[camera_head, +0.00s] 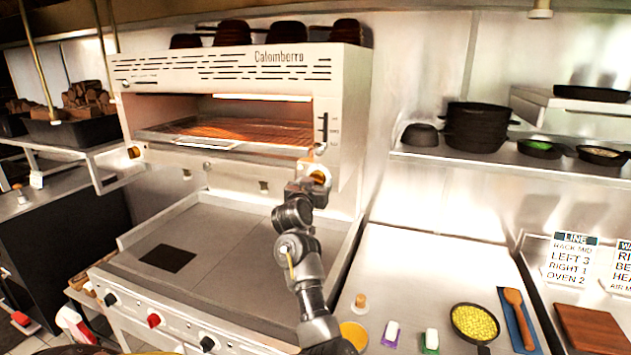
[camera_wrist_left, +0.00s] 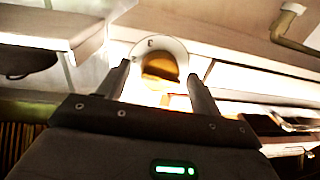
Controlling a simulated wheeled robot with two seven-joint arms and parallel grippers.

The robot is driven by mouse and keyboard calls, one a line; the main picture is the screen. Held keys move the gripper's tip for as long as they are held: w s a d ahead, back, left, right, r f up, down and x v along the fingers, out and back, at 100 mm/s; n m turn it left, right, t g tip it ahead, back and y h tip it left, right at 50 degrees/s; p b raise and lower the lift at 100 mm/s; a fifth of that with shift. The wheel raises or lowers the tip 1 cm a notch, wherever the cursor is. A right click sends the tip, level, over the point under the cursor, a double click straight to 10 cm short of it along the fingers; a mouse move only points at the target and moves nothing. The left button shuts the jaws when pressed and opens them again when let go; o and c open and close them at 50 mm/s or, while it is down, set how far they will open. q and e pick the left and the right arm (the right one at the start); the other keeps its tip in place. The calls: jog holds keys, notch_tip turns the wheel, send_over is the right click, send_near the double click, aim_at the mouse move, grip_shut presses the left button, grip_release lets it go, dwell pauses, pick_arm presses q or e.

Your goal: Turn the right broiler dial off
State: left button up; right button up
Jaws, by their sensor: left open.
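The broiler (camera_head: 240,75) is a white and steel unit with an open, glowing front. Its right dial (camera_head: 318,177) is a brass-coloured knob at the lower right corner of the front. My left gripper (camera_head: 309,186) is right at this dial and covers part of it. In the left wrist view the dial (camera_wrist_left: 160,68), on a pale round plate, shows between the two fingers of my open left gripper (camera_wrist_left: 160,82). I cannot tell whether the fingers touch the knob. The left dial (camera_head: 134,152) is at the other lower corner. My right gripper is out of view.
A flat griddle (camera_head: 215,255) with red and black knobs lies below the broiler. Right of it is a steel counter (camera_head: 430,265) with a pan of yellow food (camera_head: 474,323) and small bottles. A wall shelf (camera_head: 470,162) holds stacked black pans.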

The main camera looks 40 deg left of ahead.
pick_arm(q)
jog(key=c, duration=0.9)
jog(key=shift+c, duration=0.2)
